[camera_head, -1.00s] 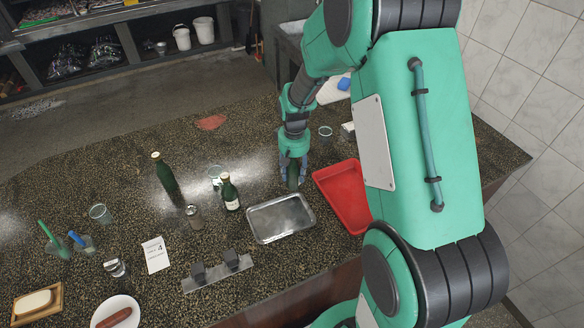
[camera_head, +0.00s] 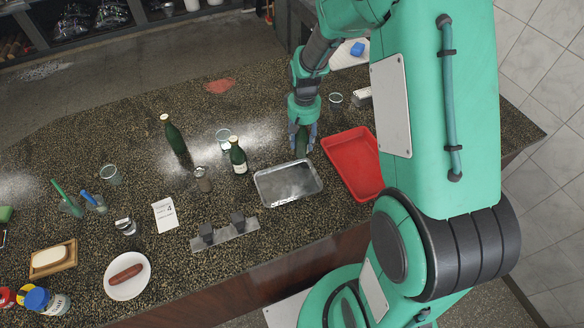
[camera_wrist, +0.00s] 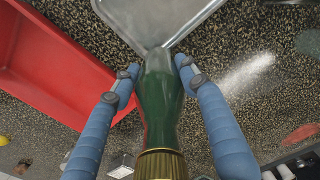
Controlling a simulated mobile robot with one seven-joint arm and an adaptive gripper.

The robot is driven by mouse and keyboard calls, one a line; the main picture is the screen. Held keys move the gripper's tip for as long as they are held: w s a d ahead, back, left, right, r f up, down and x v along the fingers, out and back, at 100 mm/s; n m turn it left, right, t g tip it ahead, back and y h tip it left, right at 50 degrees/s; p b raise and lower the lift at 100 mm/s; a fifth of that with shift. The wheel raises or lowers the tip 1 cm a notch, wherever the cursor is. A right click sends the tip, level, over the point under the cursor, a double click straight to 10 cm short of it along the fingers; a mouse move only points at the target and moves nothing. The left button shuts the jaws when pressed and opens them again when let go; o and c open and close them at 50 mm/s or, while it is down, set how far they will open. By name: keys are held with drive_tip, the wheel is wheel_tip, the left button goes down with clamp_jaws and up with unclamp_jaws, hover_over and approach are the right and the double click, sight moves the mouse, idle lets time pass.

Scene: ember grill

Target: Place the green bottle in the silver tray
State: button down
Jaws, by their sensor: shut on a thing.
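My gripper (camera_head: 303,148) is shut on a green bottle, just beyond the far edge of the silver tray (camera_head: 262,190). In the wrist view the green bottle (camera_wrist: 158,105) is between my two blue fingers (camera_wrist: 157,72), with its gold cap toward the lower edge. In the head view the fingers mostly hide it. The silver tray is empty; its corner (camera_wrist: 150,25) shows at the top of the wrist view, close to the bottle's far end. I cannot tell whether the bottle touches the counter.
A red tray (camera_head: 350,165) stands right of the silver tray. Another green bottle (camera_head: 174,137) and a labelled dark bottle (camera_head: 238,158) stand to the left. A metal bracket (camera_head: 225,234) lies in front, near a plate (camera_head: 127,278) with a sausage.

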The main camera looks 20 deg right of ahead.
drive_tip(key=s+a, duration=0.4)
drive_tip(key=s, duration=0.7)
drive_tip(key=s+a+n, duration=0.1)
drive_tip(key=s+a, duration=0.4)
drive_tip(key=s, duration=0.7)
drive_tip(key=shift+s+r+p, duration=0.15)
drive_tip(key=shift+r+p, duration=0.1)
drive_tip(key=shift+p, duration=0.1)
hover_over(288, 183)
drive_tip(key=shift+f, duration=0.75)
drive_tip(key=shift+f+b, duration=0.35)
drive_tip(key=shift+f, duration=1.4)
drive_tip(key=shift+f, duration=0.1)
